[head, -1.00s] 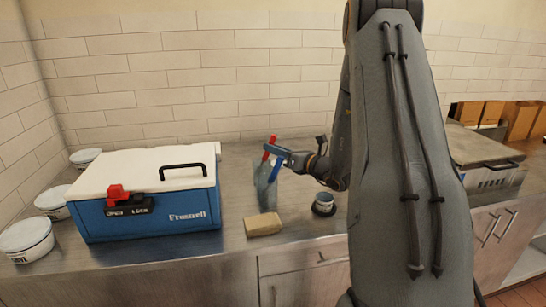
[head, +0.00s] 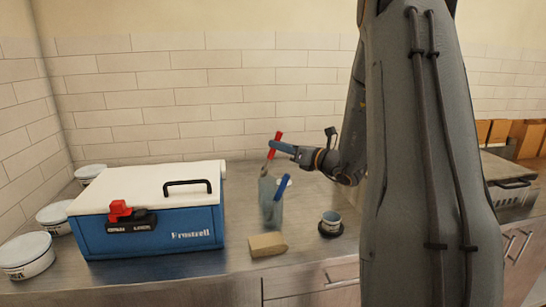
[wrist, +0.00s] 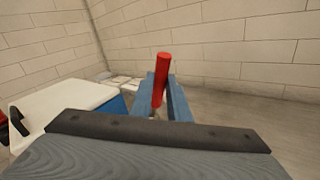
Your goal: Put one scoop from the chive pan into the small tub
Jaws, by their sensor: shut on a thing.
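My gripper (head: 284,147), with blue fingers, is shut on a red-handled tool (head: 278,140), probably the scoop. Its red handle also shows upright between my fingers in the wrist view (wrist: 161,80). The tool slants above a translucent grey-blue holder (head: 270,212), its lower end near the holder's rim; I cannot tell if it is clear of it. A round white pan (head: 27,258) at the far left has a partly readable label, apparently the chive pan.
A blue cooler (head: 150,240) with a white lid, black handle and red latch stands between the pans and the holder. A blue-handled tool (head: 282,188) is at the holder. A tan block (head: 267,245) lies in front. More white pans (head: 55,216) stand behind the cooler's left side.

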